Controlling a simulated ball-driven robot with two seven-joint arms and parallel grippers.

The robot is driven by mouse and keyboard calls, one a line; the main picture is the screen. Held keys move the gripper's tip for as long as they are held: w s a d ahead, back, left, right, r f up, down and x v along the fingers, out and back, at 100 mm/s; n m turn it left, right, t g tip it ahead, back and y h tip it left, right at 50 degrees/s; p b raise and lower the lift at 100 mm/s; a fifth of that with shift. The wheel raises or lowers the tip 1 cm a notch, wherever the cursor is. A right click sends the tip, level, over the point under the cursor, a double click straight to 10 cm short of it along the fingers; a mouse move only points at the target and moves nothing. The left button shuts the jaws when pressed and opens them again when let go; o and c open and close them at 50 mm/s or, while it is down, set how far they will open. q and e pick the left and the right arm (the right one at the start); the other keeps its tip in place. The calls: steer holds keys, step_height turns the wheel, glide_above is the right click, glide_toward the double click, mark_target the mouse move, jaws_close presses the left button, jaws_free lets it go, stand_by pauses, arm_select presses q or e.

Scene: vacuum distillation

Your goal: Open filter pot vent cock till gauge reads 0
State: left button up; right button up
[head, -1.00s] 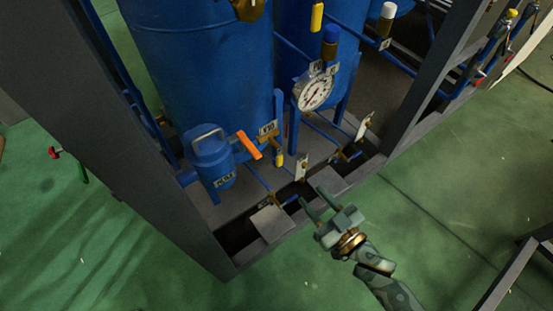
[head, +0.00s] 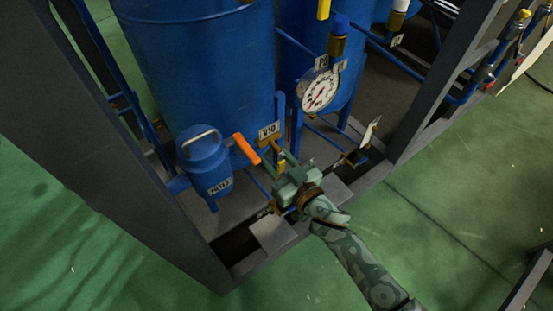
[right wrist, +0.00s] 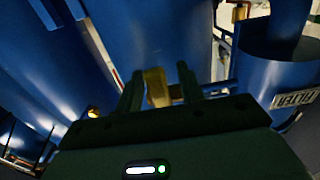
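The blue filter pot (head: 203,160), labelled FILTER, stands at the rack's front left in the head view. It also shows at the right of the right wrist view (right wrist: 280,75). An orange lever (head: 246,149) is beside it, near a tag V10 (head: 269,131). A short yellow handle (head: 281,166) hangs below that tag. My right gripper (head: 282,159) is at this handle. In the right wrist view the yellow handle (right wrist: 157,88) shows between my open fingers (right wrist: 160,88), with small gaps. The round gauge (head: 320,91) faces me; its figures are too small to read. My left gripper is out of view.
Large blue tanks (head: 195,60) stand close behind the handle. Thin blue pipes and another tagged valve (head: 358,155) are to the right. Grey frame posts (head: 440,80) flank the opening. The green floor (head: 420,230) in front is clear.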

steer(key=shift+a, duration=0.1)
jaws_close()
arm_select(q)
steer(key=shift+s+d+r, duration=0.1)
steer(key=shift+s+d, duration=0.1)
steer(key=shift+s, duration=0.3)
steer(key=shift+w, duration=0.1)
